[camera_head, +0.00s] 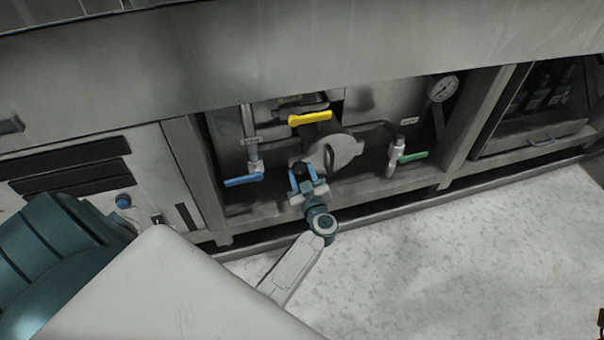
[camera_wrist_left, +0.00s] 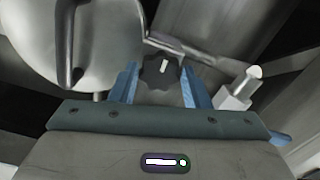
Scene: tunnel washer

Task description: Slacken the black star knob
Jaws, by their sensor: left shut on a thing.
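The black star knob (camera_wrist_left: 160,72) has a lobed rim and a pale bar mark on its face. In the left wrist view it sits between the two blue fingers of my left gripper (camera_wrist_left: 160,86). In the head view the knob (camera_head: 300,169) is a small dark shape between the blue fingertips of my left gripper (camera_head: 302,180), low in the open bay of the machine. The gripper is shut on the knob. My right gripper is not in either view.
A blue-handled valve (camera_head: 244,180) is left of the gripper, a yellow handle (camera_head: 310,118) above, a green-handled valve (camera_head: 412,157) to the right. A round grey cover (camera_head: 345,152) is close behind. A gauge (camera_head: 443,88) is upper right. The floor (camera_head: 450,250) in front is clear.

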